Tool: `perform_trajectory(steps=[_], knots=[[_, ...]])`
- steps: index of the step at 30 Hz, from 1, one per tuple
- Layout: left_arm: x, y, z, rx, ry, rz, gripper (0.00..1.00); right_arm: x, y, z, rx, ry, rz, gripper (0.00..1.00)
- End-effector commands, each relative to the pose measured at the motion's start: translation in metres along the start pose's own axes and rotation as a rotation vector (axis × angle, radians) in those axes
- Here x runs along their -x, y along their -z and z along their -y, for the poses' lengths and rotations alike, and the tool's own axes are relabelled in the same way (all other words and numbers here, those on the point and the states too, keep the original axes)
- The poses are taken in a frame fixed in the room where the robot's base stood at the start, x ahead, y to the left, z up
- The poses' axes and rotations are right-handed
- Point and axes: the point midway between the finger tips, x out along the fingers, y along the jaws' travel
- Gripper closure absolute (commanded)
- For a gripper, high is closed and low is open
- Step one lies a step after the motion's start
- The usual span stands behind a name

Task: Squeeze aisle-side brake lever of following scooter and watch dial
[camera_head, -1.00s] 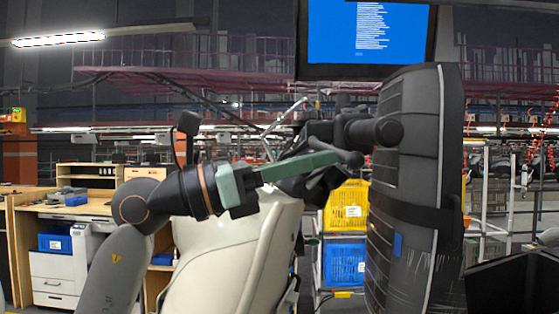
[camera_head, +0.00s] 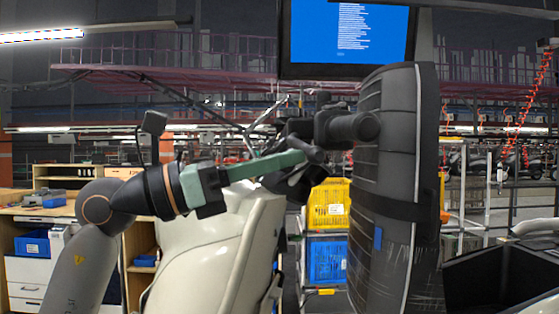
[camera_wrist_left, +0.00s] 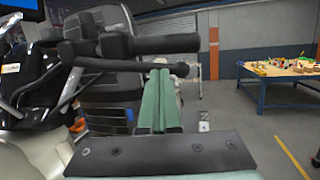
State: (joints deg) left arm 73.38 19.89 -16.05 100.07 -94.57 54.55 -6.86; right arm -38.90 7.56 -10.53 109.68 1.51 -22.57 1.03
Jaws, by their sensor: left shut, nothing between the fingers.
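The cream scooter (camera_head: 215,245) stands in the lower middle of the head view. Its black handlebar grip (camera_head: 345,127) points right, and also shows in the left wrist view (camera_wrist_left: 150,45). The black brake lever (camera_wrist_left: 120,65) runs beside the grip to a rounded end. My left gripper (camera_head: 300,157), with green fingers, is shut and empty at the lever. In the left wrist view its fingers (camera_wrist_left: 158,72) reach up to the lever's outer part. I cannot tell whether they touch it. The dial's face cannot be made out. My right gripper is not in view.
Yellow (camera_head: 328,205) and blue (camera_head: 327,260) crates are stacked behind. A blue screen (camera_head: 347,30) hangs above. Open floor and a wooden table (camera_wrist_left: 285,72) show in the left wrist view.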

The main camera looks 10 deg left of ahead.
Motion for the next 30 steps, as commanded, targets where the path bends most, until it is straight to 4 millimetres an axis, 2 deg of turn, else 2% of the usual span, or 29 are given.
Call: perform_trajectory(steps=[2, 8, 12, 15, 21, 30], knots=[[0.010, 0.006, -0.004, 0.000, -0.001, -0.002, 1.00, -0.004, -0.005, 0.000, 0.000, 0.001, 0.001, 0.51], [0.059, 0.006, -0.002, -0.001, -0.004, -0.003, 1.00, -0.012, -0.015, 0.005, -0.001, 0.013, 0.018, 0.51], [0.086, 0.005, 0.000, -0.001, -0.004, -0.001, 1.00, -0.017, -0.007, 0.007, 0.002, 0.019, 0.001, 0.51], [0.099, 0.004, 0.000, 0.001, -0.003, -0.002, 1.00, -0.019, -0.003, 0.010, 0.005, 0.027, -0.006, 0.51], [0.110, 0.003, 0.002, 0.000, -0.001, -0.001, 1.00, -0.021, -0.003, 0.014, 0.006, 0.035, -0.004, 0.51], [0.110, 0.002, 0.002, 0.001, 0.000, -0.001, 1.00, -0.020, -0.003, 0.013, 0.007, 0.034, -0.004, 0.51]])
